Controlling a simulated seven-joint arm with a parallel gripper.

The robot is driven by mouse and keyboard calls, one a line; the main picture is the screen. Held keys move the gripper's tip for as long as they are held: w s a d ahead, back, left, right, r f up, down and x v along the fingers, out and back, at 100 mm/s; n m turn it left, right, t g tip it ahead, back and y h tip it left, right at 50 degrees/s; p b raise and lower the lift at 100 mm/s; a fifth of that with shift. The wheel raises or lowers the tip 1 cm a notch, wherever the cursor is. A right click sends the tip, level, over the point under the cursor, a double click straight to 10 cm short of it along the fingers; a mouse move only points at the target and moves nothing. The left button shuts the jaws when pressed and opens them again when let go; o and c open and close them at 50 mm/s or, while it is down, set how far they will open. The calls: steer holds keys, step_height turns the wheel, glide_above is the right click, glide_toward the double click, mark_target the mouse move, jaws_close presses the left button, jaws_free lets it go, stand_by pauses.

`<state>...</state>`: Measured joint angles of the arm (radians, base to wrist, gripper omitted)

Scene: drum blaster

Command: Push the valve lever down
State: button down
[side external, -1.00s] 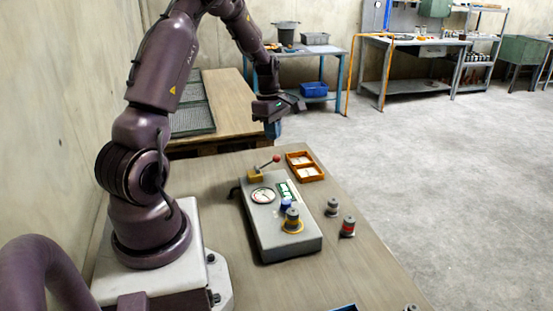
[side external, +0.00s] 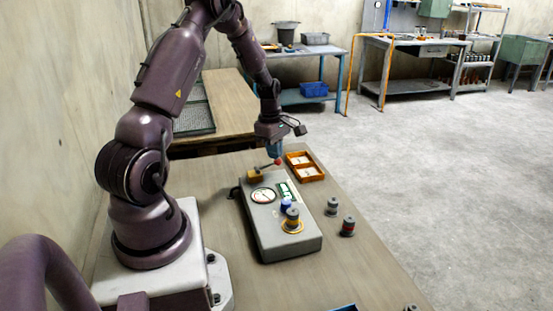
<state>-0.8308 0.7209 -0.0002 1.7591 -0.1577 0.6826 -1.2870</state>
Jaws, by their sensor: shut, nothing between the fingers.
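The valve lever (side external: 265,167) is a thin rod with a red ball knob (side external: 278,162), set on a yellow block (side external: 255,174) at the far end of the grey control box (side external: 285,246). The rod slants slightly up to the right. My gripper (side external: 275,155) points down right at the knob, its blue-grey fingers just above or touching it; I cannot tell which. The fingers are shut with nothing held. The box also bears a round dial (side external: 263,195), a green panel (side external: 284,190), a blue knob (side external: 287,205) and a spool-like piece on a yellow ring (side external: 292,225).
An orange tray (side external: 305,172) with pale cards lies just right of the lever. Two spools, one grey (side external: 332,207) and one with a red band (side external: 348,227), stand right of the box. The table (side external: 375,275) is mostly bare towards the front right.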

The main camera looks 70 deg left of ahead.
step_height(320, 180, down, 2)
steer(key=shift+f, duration=0.1)
steer(key=shift+s+a+r, duration=0.3)
steer(key=shift+s+a, duration=0.2)
steer(key=shift+a, duration=0.1)
steer(key=shift+s+a+r, duration=0.3)
steer(key=shift+s+a, duration=0.15)
steer(key=shift+a, duration=0.15)
step_height(320, 180, up, 13)
steer(key=a, duration=0.1)
steer(key=shift+s, duration=0.4)
